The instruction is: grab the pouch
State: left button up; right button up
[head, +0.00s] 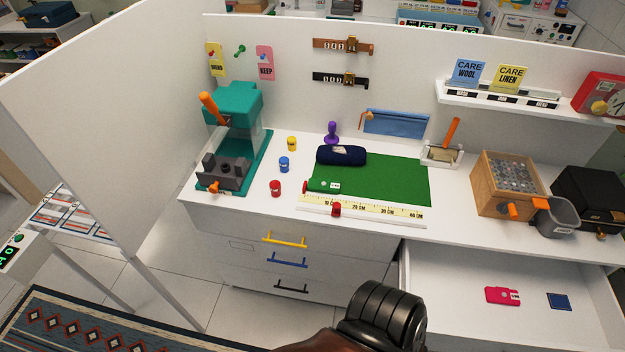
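A dark navy pouch (341,155), rounded and elongated with a pale tag on top, lies on the far left part of the green mat (395,180) on the white counter. Neither of my grippers can be made out in the head view. A dark ribbed rounded part with brown beside it shows at the bottom middle, well below the pouch and apart from it. Nothing is touching the pouch.
A teal press (233,105) stands left of the mat, with small coloured pots between. A ruler strip (360,208) lies along the mat's front. A wooden box (508,185) stands to the right. An open drawer (455,325) juts out at lower right.

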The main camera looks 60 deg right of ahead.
aim_at(319, 185)
jog(key=z, duration=0.45)
jog(key=i, duration=0.75)
jog(key=z, duration=0.7)
